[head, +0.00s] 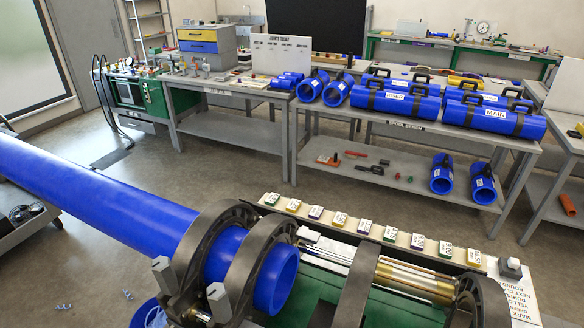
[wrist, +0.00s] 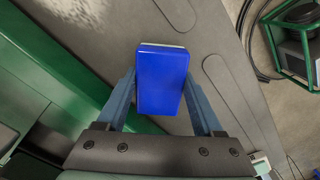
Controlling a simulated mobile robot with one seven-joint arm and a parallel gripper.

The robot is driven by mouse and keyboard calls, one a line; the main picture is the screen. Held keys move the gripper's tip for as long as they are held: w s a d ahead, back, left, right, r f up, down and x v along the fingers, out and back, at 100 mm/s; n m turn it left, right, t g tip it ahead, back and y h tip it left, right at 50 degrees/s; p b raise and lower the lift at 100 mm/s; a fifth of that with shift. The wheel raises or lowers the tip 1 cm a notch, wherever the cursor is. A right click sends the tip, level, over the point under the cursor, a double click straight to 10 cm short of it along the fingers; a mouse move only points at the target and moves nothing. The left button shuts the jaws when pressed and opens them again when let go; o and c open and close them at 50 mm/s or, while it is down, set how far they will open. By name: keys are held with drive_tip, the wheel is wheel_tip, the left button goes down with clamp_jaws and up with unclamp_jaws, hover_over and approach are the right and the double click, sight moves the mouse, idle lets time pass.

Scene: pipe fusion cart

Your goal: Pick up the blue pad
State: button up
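The blue pad (wrist: 162,80) is a plain blue block with a thin pale edge at its far end. In the wrist view it sits between the two blue-grey fingers of my gripper (wrist: 161,82). The fingers lie against its left and right sides with no clear gap, so my gripper looks shut on it. The wrist view does not show clearly whether the pad still touches the grey surface beneath. I cannot make out my gripper or this pad in the head view.
In the wrist view a grey surface (wrist: 232,105) lies below, with green metal (wrist: 62,50) at left and a green frame (wrist: 292,30) at upper right. The head view shows a long blue pipe (head: 95,195) in clamps and benches with blue pipe pieces (head: 395,103).

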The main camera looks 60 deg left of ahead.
drive_tip(key=c, duration=0.9)
drive_tip(key=shift+o, duration=0.2)
drive_tip(key=shift+r, duration=0.15)
wheel_tip(320, 180, up, 28)
drive_tip(key=p, duration=1.3)
